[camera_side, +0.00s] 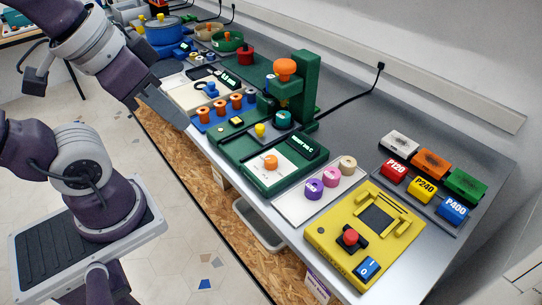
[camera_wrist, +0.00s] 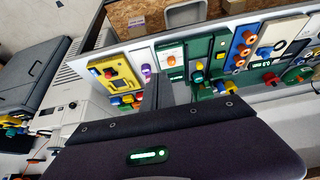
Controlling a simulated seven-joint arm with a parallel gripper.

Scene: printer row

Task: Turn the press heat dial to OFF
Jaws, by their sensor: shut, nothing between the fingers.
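A green press (camera_side: 302,95) with an orange knob on top stands at mid-table in the side view. In front of it is a green panel with a white plate and an orange dial (camera_side: 270,162), which looks like the heat dial. A dark display (camera_side: 304,148) sits behind the dial; its text is too small to read surely. The orange dial (camera_wrist: 171,60) also shows in the wrist view. My gripper (camera_side: 181,120) is shut and empty, near the table's front edge, left of the dial and apart from it. It also shows in the wrist view (camera_wrist: 175,92). The dial's pointer setting cannot be told.
A blue strip with several orange knobs (camera_side: 221,108) lies left of the press. A white tray (camera_side: 295,207) with purple, pink and tan rolls and a yellow device (camera_side: 345,228) lie to the right. Labelled blocks (camera_side: 423,188) are at far right. A black cable (camera_side: 355,95) runs behind.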

